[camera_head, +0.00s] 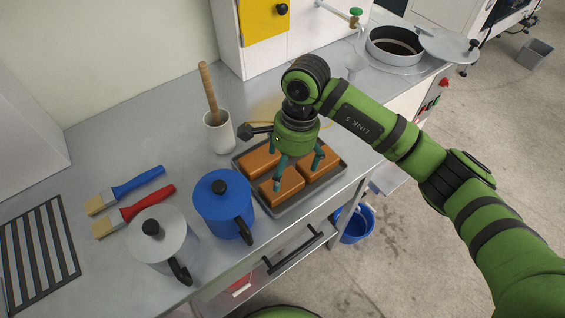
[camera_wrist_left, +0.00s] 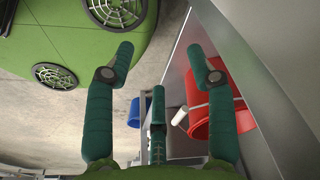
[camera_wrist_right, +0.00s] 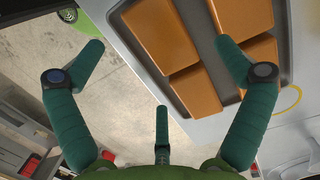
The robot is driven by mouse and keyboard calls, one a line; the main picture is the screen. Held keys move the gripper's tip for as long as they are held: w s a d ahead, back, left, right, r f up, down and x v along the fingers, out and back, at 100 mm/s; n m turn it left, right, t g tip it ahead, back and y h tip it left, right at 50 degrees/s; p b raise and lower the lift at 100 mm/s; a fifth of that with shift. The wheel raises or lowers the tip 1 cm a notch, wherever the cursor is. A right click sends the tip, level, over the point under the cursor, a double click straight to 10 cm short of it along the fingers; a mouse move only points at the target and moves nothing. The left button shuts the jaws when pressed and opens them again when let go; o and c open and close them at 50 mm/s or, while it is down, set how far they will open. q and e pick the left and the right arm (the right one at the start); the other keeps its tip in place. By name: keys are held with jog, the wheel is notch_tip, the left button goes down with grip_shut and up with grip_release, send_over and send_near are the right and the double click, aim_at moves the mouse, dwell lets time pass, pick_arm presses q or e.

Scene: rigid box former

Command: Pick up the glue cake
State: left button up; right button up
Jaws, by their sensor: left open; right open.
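Several orange-brown glue cakes (camera_head: 283,183) lie in a grey tray (camera_head: 291,209) on the counter. They also show in the right wrist view, where one cake (camera_wrist_right: 196,92) lies nearest the space between my fingers, and the tray rim (camera_wrist_right: 150,78) crosses the middle. My right gripper (camera_head: 299,172) is above the tray, fingers pointing down, open and empty; it hides part of the cakes. In its own view the right gripper (camera_wrist_right: 165,60) spans the tray's edge. My left gripper (camera_wrist_left: 163,65) is open and empty, away from the counter top; it is not in the head view.
A blue lidded pot (camera_head: 222,205) and a grey lidded pot (camera_head: 159,246) stand left of the tray. A white mortar with pestle (camera_head: 219,133) stands behind it. Two brushes (camera_head: 134,210) lie further left. A red bucket (camera_wrist_left: 210,110) is beside my left gripper.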

aim_at(283, 195)
jog(key=shift+a+f, duration=0.2)
jog(key=shift+f, duration=0.05)
jog(key=shift+s+f+p, duration=0.35)
jog(key=shift+f+p, duration=0.25)
jog(key=shift+p, duration=0.05)
jog(key=shift+s+f+p, duration=0.3)
jog(key=shift+f+p, duration=0.3)
notch_tip(283, 195, down, 3)
jog(key=shift+s+r+p, duration=0.1)
jog(key=shift+r+p, duration=0.1)
jog(key=shift+p, duration=0.35)
jog(key=shift+a+f, duration=0.1)
jog(key=shift+f, duration=0.5)
jog(key=c, duration=1.3)
pick_arm(q)
jog(key=shift+g, duration=0.3)
jog(key=shift+s+d+r, duration=0.1)
jog(key=shift+s+r, duration=0.8)
jog(key=shift+s, duration=0.2)
jog(key=shift+s+d+r, duration=0.1)
jog(key=shift+s+r, duration=0.75)
jog(key=shift+s, duration=0.25)
